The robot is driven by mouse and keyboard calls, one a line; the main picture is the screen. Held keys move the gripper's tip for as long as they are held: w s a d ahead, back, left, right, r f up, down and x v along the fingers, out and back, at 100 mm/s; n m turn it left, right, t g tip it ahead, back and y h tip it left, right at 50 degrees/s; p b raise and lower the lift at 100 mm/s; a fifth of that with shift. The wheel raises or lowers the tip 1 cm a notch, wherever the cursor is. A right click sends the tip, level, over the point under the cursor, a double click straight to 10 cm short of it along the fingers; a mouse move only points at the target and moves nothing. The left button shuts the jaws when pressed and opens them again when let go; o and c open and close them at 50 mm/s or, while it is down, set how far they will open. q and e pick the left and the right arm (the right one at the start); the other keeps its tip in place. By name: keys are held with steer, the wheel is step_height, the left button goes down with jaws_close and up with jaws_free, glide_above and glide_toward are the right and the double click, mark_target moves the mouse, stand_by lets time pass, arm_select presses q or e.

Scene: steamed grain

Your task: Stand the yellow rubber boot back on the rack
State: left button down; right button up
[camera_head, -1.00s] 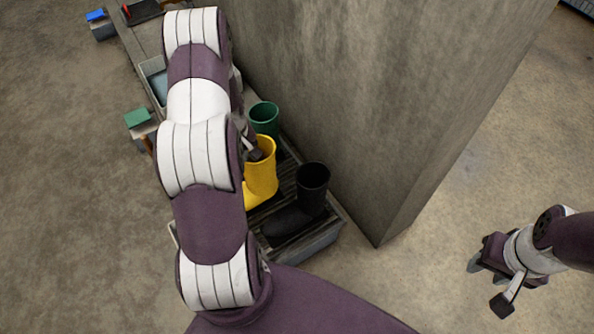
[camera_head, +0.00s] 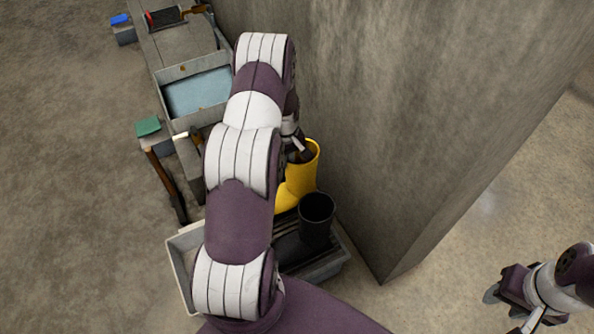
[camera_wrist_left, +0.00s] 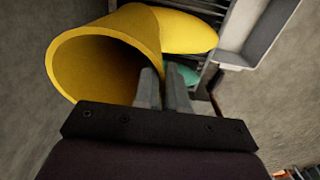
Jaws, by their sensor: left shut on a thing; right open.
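The yellow rubber boot (camera_head: 303,180) is beside the concrete wall, behind the black boot (camera_head: 317,217). My left gripper (camera_head: 301,150) is shut on the upper part of its shaft. In the left wrist view the yellow boot (camera_wrist_left: 130,35) has its open top toward the camera, and the fingers (camera_wrist_left: 163,85) are at its rim. The dark slatted rack (camera_head: 288,250) is partly hidden by my left arm and the black boot. I cannot tell whether the yellow boot touches the rack. My right gripper (camera_head: 505,310) is open and empty at the lower right.
The concrete wall (camera_head: 400,120) rises close to the right of the yellow boot. A grey bin with blue contents (camera_head: 197,92), a green-topped block (camera_head: 148,126) and a wooden-handled tool (camera_head: 160,172) lie left of my arm. Floor at the far left is clear.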

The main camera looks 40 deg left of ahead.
mark_target(297, 159)
arm_select(q)
steer(key=w+d+f+b, duration=0.1)
steer(key=w+f+b, duration=0.1)
steer(key=f, duration=0.4)
steer(key=shift+w+d, duration=0.15)
steer(key=shift+w, duration=0.6)
steer(key=shift+f, duration=0.1)
steer(key=shift+f+b, duration=0.15)
steer(key=shift+b, duration=0.2)
steer(key=c, duration=1.2)
jaws_free()
